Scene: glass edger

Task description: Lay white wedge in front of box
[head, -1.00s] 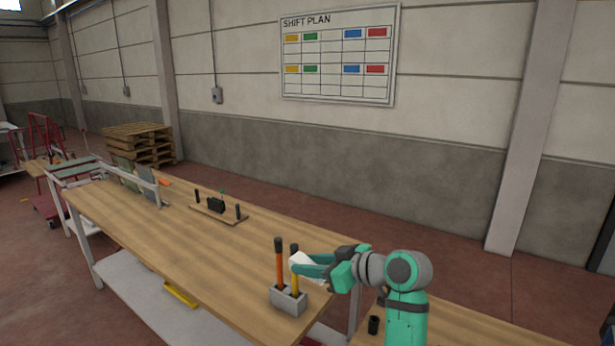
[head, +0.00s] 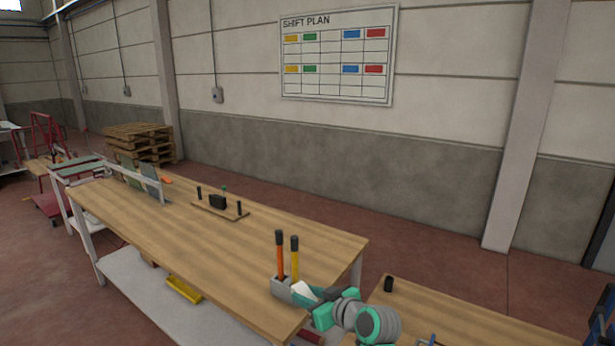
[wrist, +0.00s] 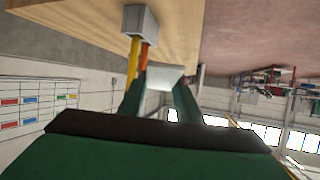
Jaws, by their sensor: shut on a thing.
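The white wedge (head: 303,291) is held between the fingertips of my gripper (head: 308,294), just right of the grey block holder (head: 281,289) at the near end of the long table. In the wrist view the wedge (wrist: 165,77) sits between the two green fingers (wrist: 160,97); the fingers hide part of it. Whether the wedge touches the holder or tabletop, I cannot tell.
Orange (head: 280,255) and yellow (head: 294,258) handles stand upright in the grey holder. The wooden tabletop (head: 200,240) is clear between holder and board. A second table (head: 440,310) at right bears a black cylinder (head: 388,284).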

